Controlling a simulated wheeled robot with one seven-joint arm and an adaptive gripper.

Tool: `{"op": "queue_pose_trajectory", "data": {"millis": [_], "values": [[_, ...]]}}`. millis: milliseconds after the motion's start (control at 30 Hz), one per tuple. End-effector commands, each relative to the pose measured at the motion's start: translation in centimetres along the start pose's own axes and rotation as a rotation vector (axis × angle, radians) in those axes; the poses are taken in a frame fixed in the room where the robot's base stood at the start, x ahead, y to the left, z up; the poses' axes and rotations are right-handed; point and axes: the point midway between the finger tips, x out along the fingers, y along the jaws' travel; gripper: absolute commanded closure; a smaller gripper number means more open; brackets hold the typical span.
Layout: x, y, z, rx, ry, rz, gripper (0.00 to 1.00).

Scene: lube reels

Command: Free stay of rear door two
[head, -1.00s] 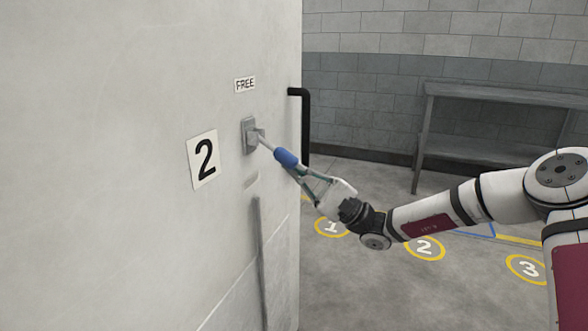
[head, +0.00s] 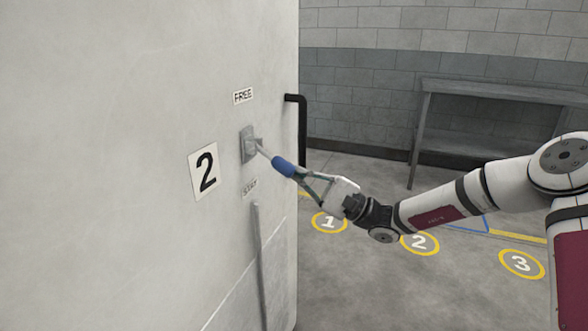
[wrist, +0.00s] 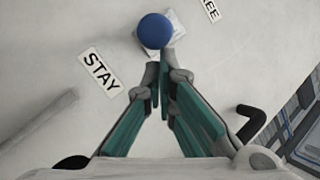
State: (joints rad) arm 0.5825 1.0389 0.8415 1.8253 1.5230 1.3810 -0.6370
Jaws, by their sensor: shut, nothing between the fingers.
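The pale door marked 2 (head: 204,171) fills the left of the head view. On it a grey bracket (head: 248,144) carries a short lever with a blue knob (head: 284,166), sticking out from the door. A FREE label (head: 243,96) is above the bracket and a STAY label (head: 250,188) below. My gripper (head: 298,174) is shut and empty, its fingertips at the knob's near side. In the wrist view the blue knob (wrist: 155,30) lies just beyond the closed fingertips (wrist: 160,82), hiding part of the bracket. I cannot tell whether they touch.
A black handle (head: 302,130) stands at the door's edge. A grey bar (head: 261,265) runs down the door below the lever. A grey bench (head: 480,92) is by the block wall. The floor with numbered yellow circles (head: 420,243) is clear.

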Motion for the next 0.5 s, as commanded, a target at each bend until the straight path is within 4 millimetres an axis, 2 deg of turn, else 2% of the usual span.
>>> {"op": "queue_pose_trajectory", "data": {"millis": [500], "values": [[0.0,-1.01,0.78,0.02,0.056,0.082,1.0]]}}
